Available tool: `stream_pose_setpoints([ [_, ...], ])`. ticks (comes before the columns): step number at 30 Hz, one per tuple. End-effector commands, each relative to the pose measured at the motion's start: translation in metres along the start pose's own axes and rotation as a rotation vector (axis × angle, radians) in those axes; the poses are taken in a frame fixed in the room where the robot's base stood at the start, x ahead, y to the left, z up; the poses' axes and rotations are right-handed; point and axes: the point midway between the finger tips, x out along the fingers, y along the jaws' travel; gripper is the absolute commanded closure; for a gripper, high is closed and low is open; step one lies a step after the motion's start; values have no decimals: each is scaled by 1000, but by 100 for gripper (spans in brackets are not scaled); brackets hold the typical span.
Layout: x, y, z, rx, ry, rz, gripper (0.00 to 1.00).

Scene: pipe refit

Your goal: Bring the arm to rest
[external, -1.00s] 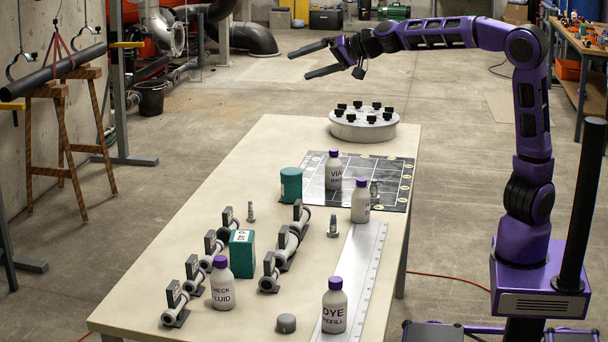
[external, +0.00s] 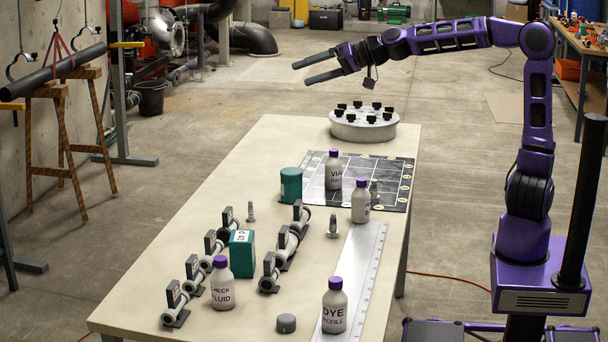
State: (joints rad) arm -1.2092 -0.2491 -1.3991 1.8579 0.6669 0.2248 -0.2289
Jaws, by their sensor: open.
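My gripper (external: 300,72) is at the top of the external view, open and empty, pointing left. It is in the air above and behind the round grey turntable-like disc (external: 362,132) at the table's far end, apart from it. My purple arm (external: 450,38) reaches left from its upright column at the right. The fingers touch nothing that I can see.
The table (external: 180,235) holds bottles, including a dye refill bottle (external: 334,308) and a check fluid bottle (external: 221,285), a dark gridded mat (external: 315,163), a green canister (external: 291,185), a green box (external: 242,253), pipe fittings (external: 174,303) and a ruler (external: 358,270). The air around the gripper is clear.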

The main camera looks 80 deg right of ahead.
Motion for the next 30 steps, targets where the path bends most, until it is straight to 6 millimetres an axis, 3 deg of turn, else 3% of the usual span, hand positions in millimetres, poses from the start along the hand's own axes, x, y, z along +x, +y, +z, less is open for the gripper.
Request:
stream_pose_setpoints([
  [11,-42,-5,66,-45,-203,-58,5],
  [20,-134,-14,162,-254,-436,-67,5],
  [24,-178,-3,207,-398,-523,10,5],
  [30,-221,30,257,-580,-613,189,5],
])
